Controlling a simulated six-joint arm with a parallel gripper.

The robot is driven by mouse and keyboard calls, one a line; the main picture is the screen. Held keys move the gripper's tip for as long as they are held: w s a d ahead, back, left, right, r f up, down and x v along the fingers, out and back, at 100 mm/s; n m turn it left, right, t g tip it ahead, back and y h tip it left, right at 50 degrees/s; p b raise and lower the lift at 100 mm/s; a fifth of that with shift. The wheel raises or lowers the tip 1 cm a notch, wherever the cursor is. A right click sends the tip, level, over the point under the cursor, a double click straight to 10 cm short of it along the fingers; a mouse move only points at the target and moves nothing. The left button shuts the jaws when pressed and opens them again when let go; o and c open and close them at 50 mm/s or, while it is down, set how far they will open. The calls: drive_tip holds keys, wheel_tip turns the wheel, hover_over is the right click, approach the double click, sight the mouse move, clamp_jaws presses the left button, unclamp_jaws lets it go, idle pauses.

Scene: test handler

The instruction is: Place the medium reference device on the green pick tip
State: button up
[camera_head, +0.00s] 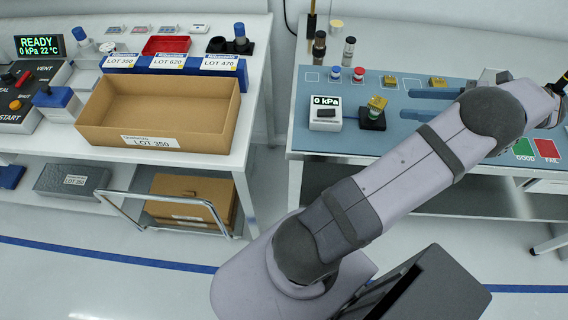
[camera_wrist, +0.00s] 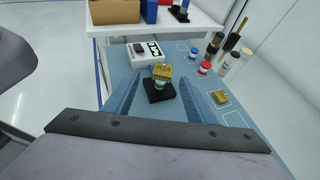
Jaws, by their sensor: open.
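A gold device (camera_head: 377,103) sits tilted on top of the green pick tip (camera_head: 373,114), which stands in a black block on the blue mat. In the wrist view the gold device (camera_wrist: 162,72) covers the top of the green tip (camera_wrist: 159,86). Two more gold devices lie on the mat, one near the middle (camera_head: 390,80) and one at the right (camera_head: 437,81). I cannot tell by size which is the medium one. My gripper (camera_head: 406,103) is open, its two blue fingers pointing at the block, apart from the device. In the wrist view the fingers flank the block.
A white 0 kPa gauge (camera_head: 325,114) stands close left of the black block (camera_head: 371,122). Blue (camera_head: 337,72) and red (camera_head: 358,73) tips stand behind. Dark bottles (camera_head: 319,47) are at the back. Green and red pads (camera_head: 546,149) lie at the right.

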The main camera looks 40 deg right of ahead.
drive_tip(key=w+a+f+n+g, duration=0.1)
drive_tip(key=w+a+n+g, duration=0.1)
drive_tip(key=w+a, duration=0.4)
drive_tip(key=w+a+f+n+g+y, duration=0.1)
drive_tip(key=w+a+f+n+g, duration=0.1)
drive_tip(key=w+a+n, duration=0.3)
drive_tip(key=w+a+f+n+g+y, duration=0.1)
drive_tip(key=w+a+n+g, duration=0.2)
drive_tip(key=w+a, duration=0.4)
drive_tip(key=shift+w+a+f+n+g, duration=0.25)
drive_tip(key=shift+a+n+g, duration=0.2)
drive_tip(key=shift+g, duration=0.25)
drive_tip(key=s+a+f+n+g+h, duration=0.1)
drive_tip(key=s+a+f+n+h, duration=0.1)
drive_tip(key=a+n, duration=0.8)
drive_tip(key=s+a+f+n+g+h, duration=0.2)
drive_tip(key=a+f+n+h, duration=0.2)
drive_tip(key=a+n, duration=0.7)
drive_tip(key=shift+s+a+g, duration=0.3)
drive_tip(key=shift+s+a, duration=0.05)
drive_tip(key=shift+a, duration=1.55)
